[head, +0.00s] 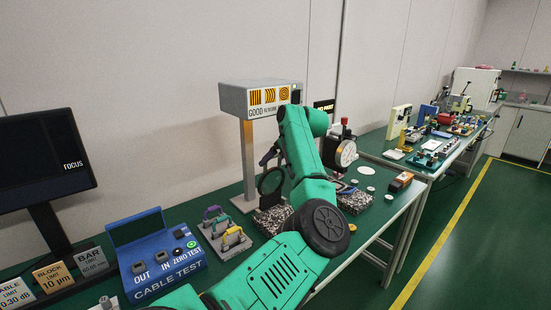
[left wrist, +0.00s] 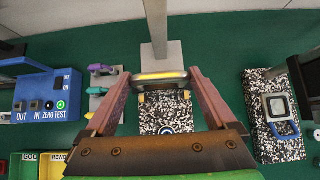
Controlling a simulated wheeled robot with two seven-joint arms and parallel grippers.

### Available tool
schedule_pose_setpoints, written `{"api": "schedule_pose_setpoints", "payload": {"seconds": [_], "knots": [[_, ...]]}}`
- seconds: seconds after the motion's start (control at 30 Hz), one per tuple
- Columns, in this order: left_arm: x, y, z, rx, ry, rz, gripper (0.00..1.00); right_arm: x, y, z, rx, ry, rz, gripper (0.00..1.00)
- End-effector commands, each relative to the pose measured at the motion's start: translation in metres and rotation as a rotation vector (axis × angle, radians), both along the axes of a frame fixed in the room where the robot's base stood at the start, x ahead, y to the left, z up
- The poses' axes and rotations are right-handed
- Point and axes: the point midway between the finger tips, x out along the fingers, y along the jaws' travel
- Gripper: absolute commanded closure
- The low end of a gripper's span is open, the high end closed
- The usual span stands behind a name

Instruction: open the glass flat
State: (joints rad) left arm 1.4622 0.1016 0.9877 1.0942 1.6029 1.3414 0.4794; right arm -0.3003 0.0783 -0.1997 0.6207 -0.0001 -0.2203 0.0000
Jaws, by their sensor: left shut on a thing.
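The glass flat (left wrist: 160,80) shows in the left wrist view as a dark rounded rim with a yellowish edge, seen nearly edge-on. In the head view it is a dark ring (head: 262,186) standing roughly upright over a speckled block (head: 271,221). The same block (left wrist: 163,108) lies below the rim in the wrist view, with a round blue-edged piece (left wrist: 167,130) on it. My left gripper (left wrist: 160,76) is shut on the flat's rim, one finger at each side. My arm hides part of the left gripper in the head view. My right gripper is not in view.
A post with a sign box (head: 262,98) stands just behind the flat. A rack of coloured clips (head: 226,232) and a blue cable test box (head: 158,259) are to the left. A second speckled block (left wrist: 264,125) with a dial gauge (head: 346,153) stands to the right.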

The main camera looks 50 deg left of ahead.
Motion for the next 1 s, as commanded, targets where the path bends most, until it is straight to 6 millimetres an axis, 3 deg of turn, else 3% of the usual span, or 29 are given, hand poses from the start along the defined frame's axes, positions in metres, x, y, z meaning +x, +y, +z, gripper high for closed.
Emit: {"api": "schedule_pose_setpoints", "payload": {"seconds": [0.2, 0.23, 0.57, 0.67, 1.0], "knots": [[0.001, 0.001, 0.003, 0.009, -0.005, -0.002, 1.00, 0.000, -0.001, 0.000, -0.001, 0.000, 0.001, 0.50], [0.001, 0.001, 0.003, 0.008, -0.005, -0.002, 0.00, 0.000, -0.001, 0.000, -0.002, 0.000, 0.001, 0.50], [0.002, -0.005, 0.006, 0.005, -0.003, -0.004, 0.00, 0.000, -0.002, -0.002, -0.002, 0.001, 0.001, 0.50], [0.002, -0.019, 0.018, 0.005, -0.006, -0.004, 0.00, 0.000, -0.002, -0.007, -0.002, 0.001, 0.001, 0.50], [0.003, -0.086, 0.088, 0.007, -0.005, -0.005, 0.00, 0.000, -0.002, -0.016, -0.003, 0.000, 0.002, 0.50]]}}
